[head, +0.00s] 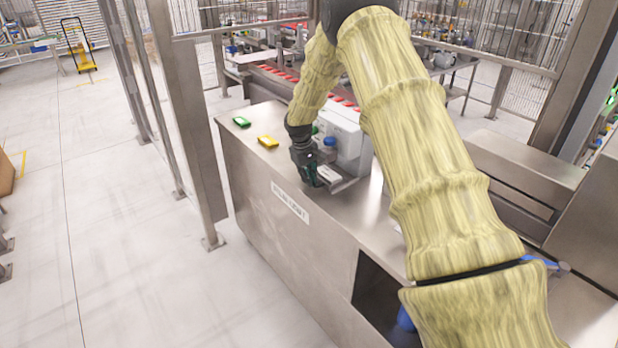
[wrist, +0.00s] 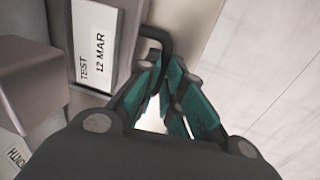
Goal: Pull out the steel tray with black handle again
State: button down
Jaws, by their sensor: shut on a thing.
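The steel tray (head: 344,187) juts out at the foot of the white box-shaped unit (head: 345,138) on the steel counter, its near end beside my gripper (head: 312,177). In the wrist view the black handle (wrist: 156,33) curves out from the tray's front, and my gripper (wrist: 168,88) is shut on it with its teal fingers. A white label (wrist: 97,45) on the tray side reads "TEST 12 MAR". My arm covers part of the counter and unit in the head view.
A steel post (head: 187,120) stands left of the counter. Open floor (head: 110,230) lies in front of it.

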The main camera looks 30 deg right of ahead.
jog(key=a, duration=1.1)
jog(key=shift+s, duration=0.45)
jog(key=shift+a, duration=0.1)
jog(key=c, duration=1.8)
grip_release()
jog(key=r, duration=0.4)
jog(key=a+r, duration=0.1)
jog(key=r, duration=0.3)
jog(key=a+r, duration=0.1)
jog(key=r, duration=0.3)
jog(key=shift+f, duration=0.1)
